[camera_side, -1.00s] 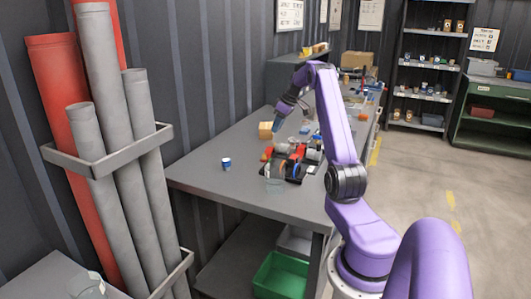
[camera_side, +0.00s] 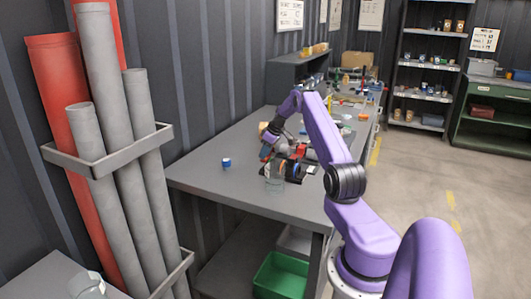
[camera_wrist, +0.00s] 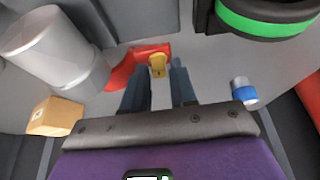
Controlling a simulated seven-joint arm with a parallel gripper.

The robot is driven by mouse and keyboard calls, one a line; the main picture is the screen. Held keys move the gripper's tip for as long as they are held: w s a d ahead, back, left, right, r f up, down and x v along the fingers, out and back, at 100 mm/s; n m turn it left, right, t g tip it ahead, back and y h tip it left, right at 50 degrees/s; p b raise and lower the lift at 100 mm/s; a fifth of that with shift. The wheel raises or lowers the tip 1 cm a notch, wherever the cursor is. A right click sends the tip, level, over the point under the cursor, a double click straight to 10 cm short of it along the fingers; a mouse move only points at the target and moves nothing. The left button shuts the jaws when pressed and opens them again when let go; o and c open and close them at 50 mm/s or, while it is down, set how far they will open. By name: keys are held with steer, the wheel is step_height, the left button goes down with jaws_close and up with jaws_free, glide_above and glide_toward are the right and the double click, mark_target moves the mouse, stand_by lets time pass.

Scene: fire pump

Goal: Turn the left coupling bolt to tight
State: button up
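The pump assembly, with red, grey and black parts, stands on the grey workbench (camera_side: 215,185). In the wrist view I see a grey cylinder (camera_wrist: 45,45), a red part (camera_wrist: 121,73) and a small brass-yellow piece (camera_wrist: 158,63). I cannot tell for sure which part is the left coupling bolt. My gripper (camera_wrist: 157,76) is open, with its two dark fingers apart and pointing at the red part. The brass piece lies between and just beyond the fingertips, and contact is not clear. In the side view my arm hides much of the pump.
A blue-and-white can (camera_side: 226,163) stands on the bench left of the pump; it shows in the wrist view (camera_wrist: 244,91). A tan block (camera_wrist: 55,117) and a black part with a green ring (camera_wrist: 265,18) flank the gripper.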

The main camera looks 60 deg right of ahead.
jaws_close()
